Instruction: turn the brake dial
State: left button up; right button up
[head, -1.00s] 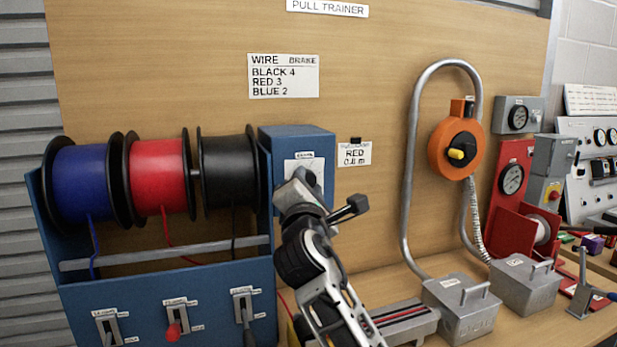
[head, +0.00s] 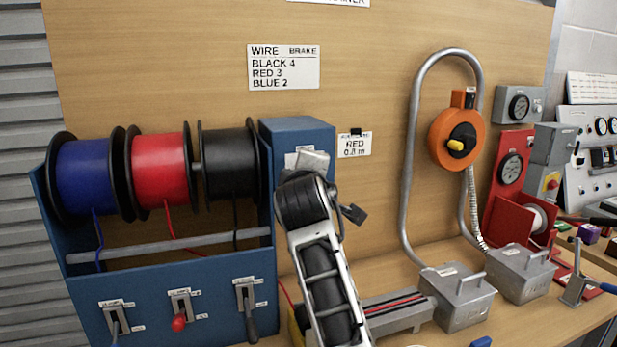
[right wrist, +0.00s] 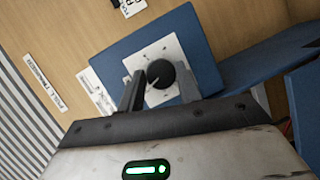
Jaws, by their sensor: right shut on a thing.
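The brake dial (right wrist: 160,73) is a round black knob on a white scale plate, on the blue spool-stand box (head: 297,128). In the right wrist view my right gripper (right wrist: 160,88) has one finger on each side of the knob and is shut on it. A pale mark shows on the knob, but I cannot read its number. In the head view my right wrist and gripper hide the dial. The wire brake card (head: 284,67) on the board reads black 4, red 3, blue 2. My left gripper is not in view.
Blue (head: 87,178), red (head: 160,168) and black (head: 228,163) spools stand left of the dial box. Several levers (head: 180,308) sit below them. A card (head: 354,145) reading red 0.8 m hangs right of the box. Grey metal boxes (head: 458,297) stand farther right.

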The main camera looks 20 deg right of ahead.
jog(key=shift+d+r+m+g+y, duration=0.1)
jog(key=shift+m+g+y, duration=0.3)
jog(key=shift+m+y, duration=0.8)
jog(key=shift+d+m+g+y, duration=0.1)
jog(key=shift+m+g+y, duration=0.4)
jog(key=shift+m, duration=1.3)
jog(key=o, duration=1)
